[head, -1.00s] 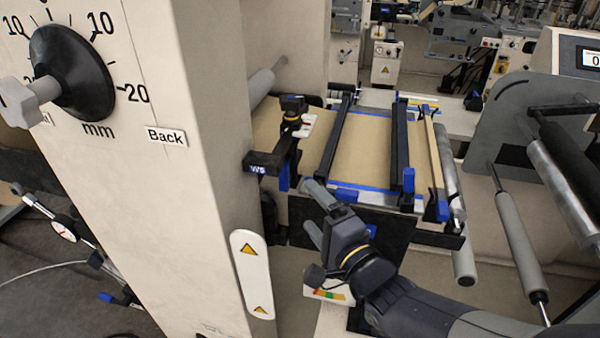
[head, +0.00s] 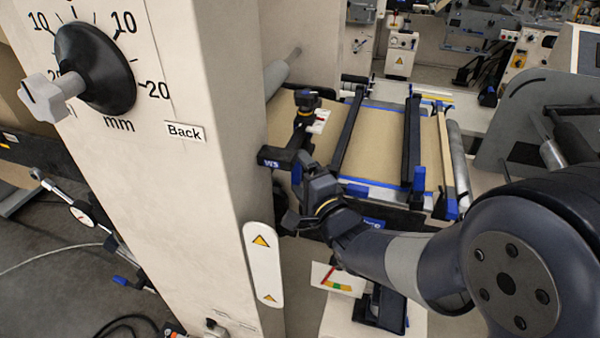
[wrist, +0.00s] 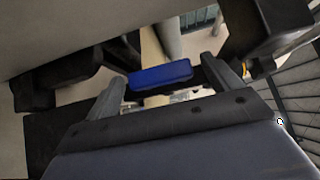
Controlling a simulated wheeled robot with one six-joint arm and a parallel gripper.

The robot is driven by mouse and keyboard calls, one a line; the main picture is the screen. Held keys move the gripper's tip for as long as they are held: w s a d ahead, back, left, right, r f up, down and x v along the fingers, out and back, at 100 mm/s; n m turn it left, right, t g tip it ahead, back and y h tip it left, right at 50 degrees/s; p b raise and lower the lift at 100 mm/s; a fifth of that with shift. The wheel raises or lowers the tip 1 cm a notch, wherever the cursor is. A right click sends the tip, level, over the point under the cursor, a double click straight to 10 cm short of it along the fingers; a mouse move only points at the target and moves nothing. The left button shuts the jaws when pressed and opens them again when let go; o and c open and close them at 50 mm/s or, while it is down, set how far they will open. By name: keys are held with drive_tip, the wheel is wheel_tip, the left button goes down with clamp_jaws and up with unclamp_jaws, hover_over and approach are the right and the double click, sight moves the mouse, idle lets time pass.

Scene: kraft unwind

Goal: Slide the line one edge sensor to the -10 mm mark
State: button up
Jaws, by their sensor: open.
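The edge sensor is probably the black bracket with the "WS" label (head: 284,158), beside the kraft web at the column's right side. A black knob (head: 306,99) stands above it, and a blue part (head: 297,174) hangs below. My gripper (head: 298,191) is open at the bracket's lower right. In the wrist view a blue block (wrist: 160,75) shows between and beyond the spread fingers of my gripper (wrist: 164,88). I cannot tell whether they touch it. No -10 mm mark on the sensor's track is readable.
A column (head: 190,200) with a black mm dial (head: 95,70) and a "Back" label stands close left. The kraft web (head: 382,145) passes under two dark bars. Rollers and a grey plate are at right.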

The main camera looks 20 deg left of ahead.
drive_tip(key=shift+c, duration=0.4)
drive_tip(key=c, duration=1.3)
drive_tip(key=shift+s+f+b, duration=0.1)
drive_tip(key=shift+f+b, duration=0.05)
drive_tip(key=shift+b, duration=0.25)
drive_tip(key=shift+s+b, duration=0.35)
drive_tip(key=shift+b, duration=0.1)
drive_tip(key=shift+d, duration=0.1)
drive_tip(key=o, duration=1.4)
